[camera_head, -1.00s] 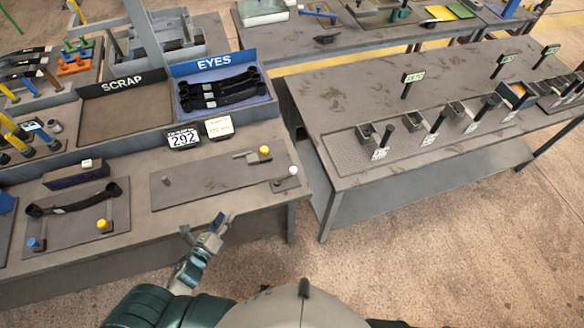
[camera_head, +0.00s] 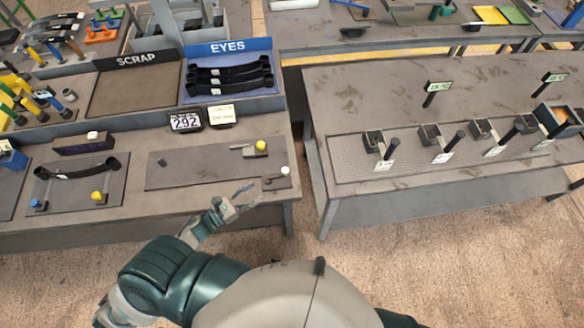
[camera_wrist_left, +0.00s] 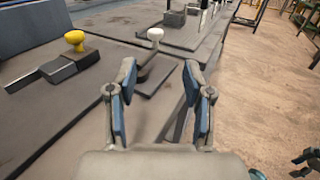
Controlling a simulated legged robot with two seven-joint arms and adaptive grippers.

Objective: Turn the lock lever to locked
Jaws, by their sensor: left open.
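A lever with a white ball knob (camera_head: 285,170) sits on a small dark block at the right front corner of a flat fixture plate (camera_head: 205,176). A yellow ball-knob lever (camera_head: 261,146) stands behind it. In the left wrist view the white knob (camera_wrist_left: 155,35) shows just beyond and between my fingers, and the yellow knob (camera_wrist_left: 75,38) is to the left. I cannot tell which is the lock lever. My left gripper (camera_head: 250,192) is open and empty, in front of the white knob and apart from it. It also shows in the wrist view (camera_wrist_left: 160,75).
The blue EYES bin (camera_head: 228,78) and SCRAP tray (camera_head: 135,90) stand behind the plate. A 292 sign (camera_head: 186,121) is in front of them. A second table (camera_head: 410,100) stands right, across a gap. A dark jointed part (camera_wrist_left: 307,160) at the wrist view's edge is unclear.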

